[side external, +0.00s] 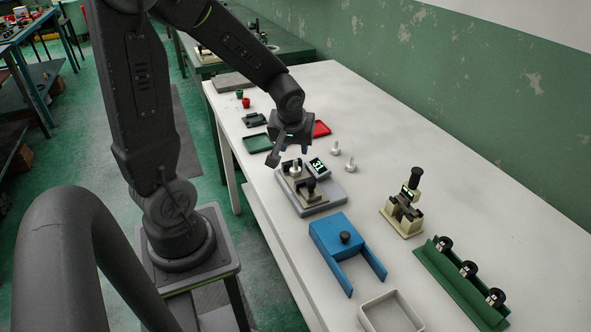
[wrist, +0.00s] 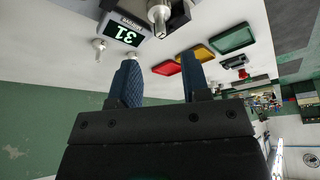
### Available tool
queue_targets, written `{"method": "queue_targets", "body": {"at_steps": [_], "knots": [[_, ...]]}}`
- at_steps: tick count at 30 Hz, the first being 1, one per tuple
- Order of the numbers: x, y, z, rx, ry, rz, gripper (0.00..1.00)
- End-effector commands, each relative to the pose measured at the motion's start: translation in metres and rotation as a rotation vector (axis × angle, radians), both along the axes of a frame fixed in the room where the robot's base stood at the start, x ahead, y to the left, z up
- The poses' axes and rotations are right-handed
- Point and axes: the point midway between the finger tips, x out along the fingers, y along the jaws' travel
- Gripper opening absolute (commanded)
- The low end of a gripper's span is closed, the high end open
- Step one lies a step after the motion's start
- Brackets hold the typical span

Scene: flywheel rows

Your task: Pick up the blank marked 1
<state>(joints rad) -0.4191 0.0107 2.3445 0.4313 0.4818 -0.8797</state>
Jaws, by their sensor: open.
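Two pale metal blanks stand on the white bench right of my gripper in the side view, one nearer the back (side external: 335,147) and one nearer the front (side external: 351,164). A further metal piece (side external: 296,168) sits upright in the grey fixture (side external: 322,200), beside a display (side external: 318,166) reading 31. In the wrist view this piece (wrist: 158,14) is close and one loose blank (wrist: 100,45) shows beside the display (wrist: 126,32). No mark is readable on any blank. My gripper (side external: 291,149) is open and empty above the fixture; its blue fingers (wrist: 160,72) are apart.
A blue fixture (side external: 338,240), cream device (side external: 403,215), green rack (side external: 450,285) and pale tray (side external: 391,314) stand in front.

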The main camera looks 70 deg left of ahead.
Motion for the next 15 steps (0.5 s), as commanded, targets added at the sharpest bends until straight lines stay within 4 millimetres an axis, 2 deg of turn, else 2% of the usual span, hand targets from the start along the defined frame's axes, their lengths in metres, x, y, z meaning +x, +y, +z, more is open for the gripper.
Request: {"method": "queue_targets", "body": {"at_steps": [8,15], "knots": [[0.003,0.005,-0.018,-0.002,0.000,0.001,0.43],[0.008,0.014,-0.048,-0.002,0.001,-0.002,0.43]]}}
